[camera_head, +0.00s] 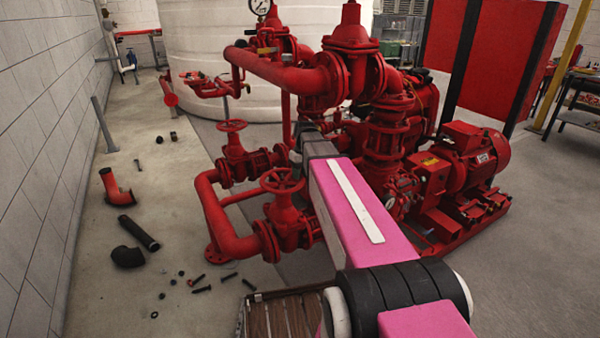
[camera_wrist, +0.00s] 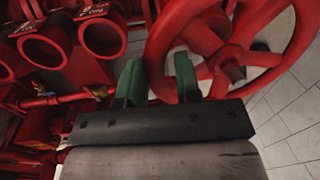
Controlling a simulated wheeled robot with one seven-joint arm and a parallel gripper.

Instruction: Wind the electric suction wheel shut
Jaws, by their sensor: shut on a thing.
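In the wrist view a red spoked handwheel (camera_wrist: 158,42) fills the upper right, with its hub in the middle of the spokes. My gripper (camera_wrist: 158,76) has two green fingers, one on each side of the left part of this rim, and is shut on it. In the head view my pink arm reaches into the pump set and its far end hides the gripper and the wheel it holds. Two other red handwheels, a far one (camera_head: 231,125) and a nearer one (camera_head: 283,181), show left of my arm, free of the gripper.
Red pipes (camera_head: 222,228) and valves crowd the left of my arm. A red motor (camera_head: 474,150) stands to the right. Loose bolts, a black elbow (camera_head: 127,257) and a red elbow (camera_head: 115,190) lie on the left floor. The right floor is clear.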

